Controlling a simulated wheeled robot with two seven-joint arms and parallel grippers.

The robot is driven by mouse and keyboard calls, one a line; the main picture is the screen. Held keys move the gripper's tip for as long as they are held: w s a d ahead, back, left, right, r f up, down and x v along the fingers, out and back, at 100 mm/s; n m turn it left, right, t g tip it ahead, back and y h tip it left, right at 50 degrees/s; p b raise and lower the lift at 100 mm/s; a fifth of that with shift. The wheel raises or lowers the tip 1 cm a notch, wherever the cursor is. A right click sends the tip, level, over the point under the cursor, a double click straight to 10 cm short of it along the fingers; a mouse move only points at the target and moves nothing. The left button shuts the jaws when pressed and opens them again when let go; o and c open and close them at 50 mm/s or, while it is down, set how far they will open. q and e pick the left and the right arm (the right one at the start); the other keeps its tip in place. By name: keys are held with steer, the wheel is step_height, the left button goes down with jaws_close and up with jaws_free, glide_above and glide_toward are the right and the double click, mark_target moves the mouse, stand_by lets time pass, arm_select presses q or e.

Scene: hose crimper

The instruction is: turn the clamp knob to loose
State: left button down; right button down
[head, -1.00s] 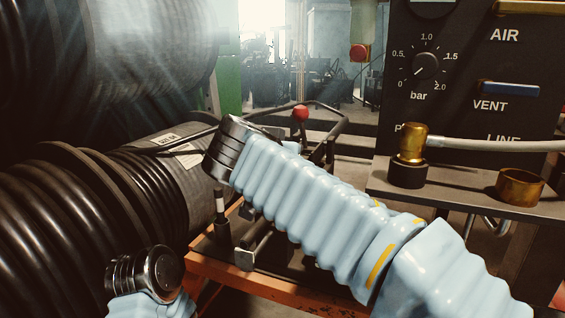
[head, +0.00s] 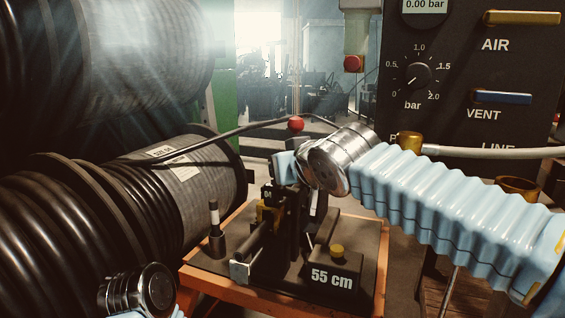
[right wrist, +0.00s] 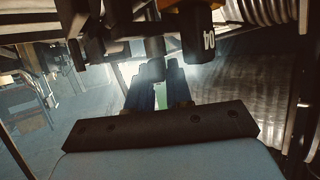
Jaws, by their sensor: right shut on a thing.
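The cutting stand (head: 355,232), marked "55 cm", stands on an orange-edged bench and carries a black clamp fixture. My right arm reaches in from the right, and its wrist and pale blue hand hide part of the fixture in the head view. In the right wrist view my right gripper (right wrist: 157,78) is shut with its dark fingertips on a dark piece (right wrist: 155,48), which I take as the clamp knob. The knob's setting cannot be read. My left wrist shows at the lower left of the head view, and its fingers are out of the picture.
Large black hose reels (head: 185,175) fill the left. A dark hose runs behind the fixture near a red ball (head: 296,124). A black control panel (head: 450,70) with a dial and levers stands at the right. A short post (head: 215,228) stands at the bench's left.

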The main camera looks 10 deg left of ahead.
steer(key=shift+y, duration=0.3)
steer(key=c, duration=1.1)
jaws_free()
steer(key=v, duration=1.3)
steer(key=shift+s+d+r, duration=0.2)
steer(key=shift+s+d, duration=0.05)
steer(key=shift+d, duration=0.05)
